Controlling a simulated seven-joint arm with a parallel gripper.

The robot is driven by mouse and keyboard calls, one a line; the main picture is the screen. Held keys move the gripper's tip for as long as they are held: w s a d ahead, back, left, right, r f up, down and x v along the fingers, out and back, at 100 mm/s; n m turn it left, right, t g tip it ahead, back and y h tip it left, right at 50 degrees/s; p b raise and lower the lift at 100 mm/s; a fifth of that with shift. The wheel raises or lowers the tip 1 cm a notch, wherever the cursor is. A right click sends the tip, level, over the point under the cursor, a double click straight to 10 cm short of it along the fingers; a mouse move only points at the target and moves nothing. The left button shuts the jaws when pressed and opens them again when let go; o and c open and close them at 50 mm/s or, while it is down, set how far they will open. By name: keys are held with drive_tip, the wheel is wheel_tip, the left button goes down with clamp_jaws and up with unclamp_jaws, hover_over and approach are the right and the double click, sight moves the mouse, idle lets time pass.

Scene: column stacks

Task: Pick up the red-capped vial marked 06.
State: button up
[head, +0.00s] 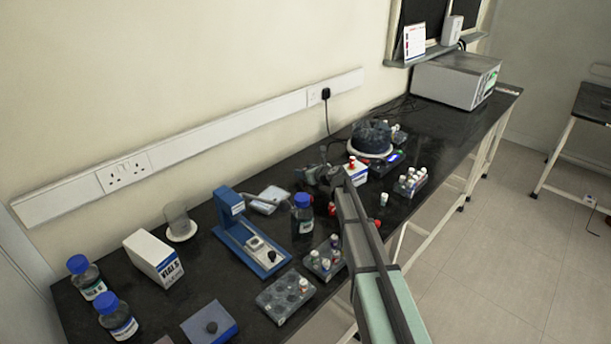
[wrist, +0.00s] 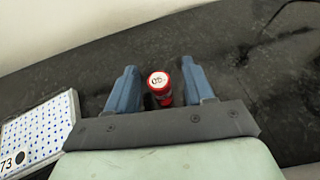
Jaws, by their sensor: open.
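A red-capped vial (wrist: 159,84) stands between the two blue fingers of my gripper (wrist: 159,67) in the wrist view. Its white cap top carries a small dark mark that looks like 06, though it is blurred.
In the wrist view a white box with blue dots (wrist: 38,133) lies left of my gripper. In the head view a blue-capped bottle (head: 302,214), a blue stand (head: 268,262) and vial racks (head: 285,297) stand nearby. A round device (head: 371,140) is behind.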

drive_tip(key=shift+x, duration=0.95)
drive_tip(key=shift+c, duration=0.3)
clamp_jaws()
